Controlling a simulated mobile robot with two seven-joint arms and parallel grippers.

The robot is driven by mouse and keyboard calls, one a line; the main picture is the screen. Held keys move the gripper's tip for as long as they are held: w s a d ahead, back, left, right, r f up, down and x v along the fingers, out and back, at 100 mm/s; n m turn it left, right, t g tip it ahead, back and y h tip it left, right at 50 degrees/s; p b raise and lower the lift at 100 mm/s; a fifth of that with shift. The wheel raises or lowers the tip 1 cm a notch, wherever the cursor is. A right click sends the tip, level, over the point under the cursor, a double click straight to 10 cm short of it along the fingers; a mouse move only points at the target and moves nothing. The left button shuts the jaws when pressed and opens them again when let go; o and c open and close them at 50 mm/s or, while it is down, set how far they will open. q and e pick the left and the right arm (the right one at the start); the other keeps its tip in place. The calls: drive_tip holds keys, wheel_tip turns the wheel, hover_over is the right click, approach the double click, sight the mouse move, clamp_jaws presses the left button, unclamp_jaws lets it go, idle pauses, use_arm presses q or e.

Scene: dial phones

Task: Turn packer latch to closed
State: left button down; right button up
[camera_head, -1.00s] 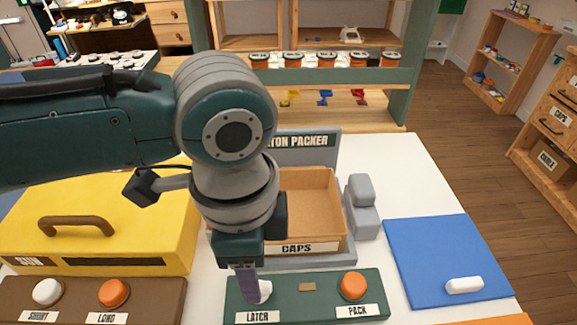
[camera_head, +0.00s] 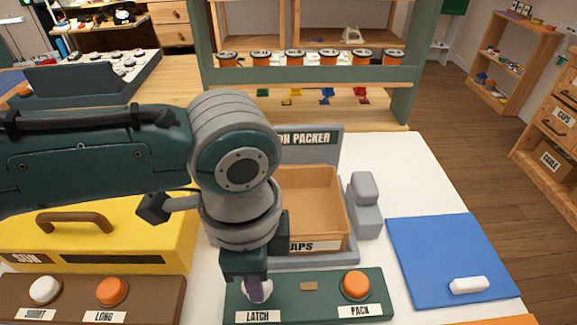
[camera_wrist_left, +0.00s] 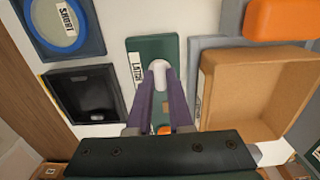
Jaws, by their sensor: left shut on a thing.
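The packer's green control panel (camera_head: 316,305) lies at the front of the white table. The white latch knob (camera_head: 267,290) stands above the LATCH label (camera_head: 258,317), partly hidden by my left gripper (camera_head: 257,288). In the left wrist view the white knob (camera_wrist_left: 158,70) sits between the tips of my left gripper's two purple fingers (camera_wrist_left: 160,88), and the gripper is shut on it. The packer (camera_head: 308,137) stands behind, with an open cardboard box (camera_head: 312,200) labelled CAPS. My right gripper is not in view.
The orange PACK button (camera_head: 356,285) is on the same panel, right of the latch. A yellow box (camera_head: 125,235) and a brown panel (camera_head: 75,300) with two buttons lie left. A blue mat (camera_head: 445,250) with a white piece (camera_head: 468,285) lies right.

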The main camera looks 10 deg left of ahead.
use_arm(q)
drive_tip(key=shift+m, duration=0.3)
idle(0.4)
drive_tip(key=m+p, duration=0.1)
drive_tip(key=m, duration=0.1)
drive_tip(key=shift+m, duration=0.4)
drive_tip(key=m, duration=1)
drive_tip(key=shift+m, duration=2.2)
drive_tip(key=c, duration=0.8)
unclamp_jaws()
